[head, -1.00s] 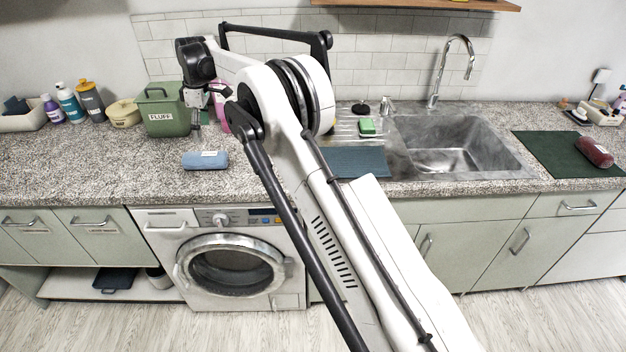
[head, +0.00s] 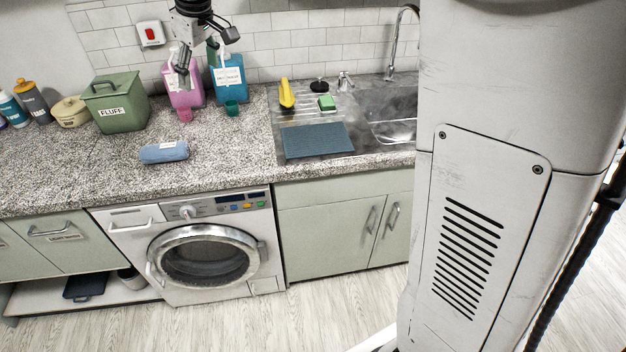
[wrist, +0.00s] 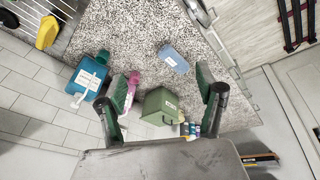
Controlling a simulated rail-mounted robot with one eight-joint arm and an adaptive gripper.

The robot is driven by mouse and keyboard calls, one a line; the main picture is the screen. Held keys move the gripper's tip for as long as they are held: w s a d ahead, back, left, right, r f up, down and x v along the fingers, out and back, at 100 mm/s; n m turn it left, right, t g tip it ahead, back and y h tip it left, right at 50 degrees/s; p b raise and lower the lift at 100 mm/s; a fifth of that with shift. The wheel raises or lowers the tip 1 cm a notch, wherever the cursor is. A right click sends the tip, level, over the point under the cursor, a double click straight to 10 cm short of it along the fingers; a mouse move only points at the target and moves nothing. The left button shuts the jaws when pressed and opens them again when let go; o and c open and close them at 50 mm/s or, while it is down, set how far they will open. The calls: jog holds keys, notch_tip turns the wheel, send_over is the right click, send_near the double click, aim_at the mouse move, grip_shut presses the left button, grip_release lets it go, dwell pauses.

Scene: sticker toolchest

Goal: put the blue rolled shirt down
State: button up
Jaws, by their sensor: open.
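The blue rolled shirt (head: 164,152) lies on the speckled countertop above the washing machine, to the right of and in front of the green FLUFF bin. It also shows in the wrist view (wrist: 173,59), lying flat on the counter and apart from my gripper. My gripper (head: 186,78) is raised above the counter near the pink bottle in the head view. In the wrist view its two fingers (wrist: 162,100) are spread wide with nothing held between them.
The green FLUFF bin (head: 119,106), pink bottle (head: 181,88) and teal bottle (head: 228,80) stand along the back. A dark blue mat (head: 317,140) lies right, beside the sink (head: 392,131). The counter around the shirt is clear.

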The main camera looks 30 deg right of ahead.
jog(key=s+d+m+t, duration=0.15)
jog(key=s+d, duration=0.25)
jog(key=s, duration=0.6)
jog(key=s+d+m+t, duration=0.1)
jog(key=s+d+m, duration=0.2)
jog(key=s, duration=0.6)
jog(key=s+d+f+m, duration=0.1)
jog(key=s+f, duration=0.3)
jog(key=s, duration=0.3)
jog(key=s+d+f+m+t+h, duration=0.1)
jog(key=s+d+f+m, duration=0.1)
jog(key=s+f, duration=0.3)
jog(key=s, duration=0.3)
jog(key=shift+d, duration=0.25)
jog(key=shift+m, duration=0.25)
notch_tip(320, 180, down, 6)
jog(key=b, duration=0.5)
jog(key=shift+r+b, duration=0.15)
jog(key=shift+b, duration=0.15)
notch_tip(320, 180, down, 14)
jog(key=b, duration=1.4)
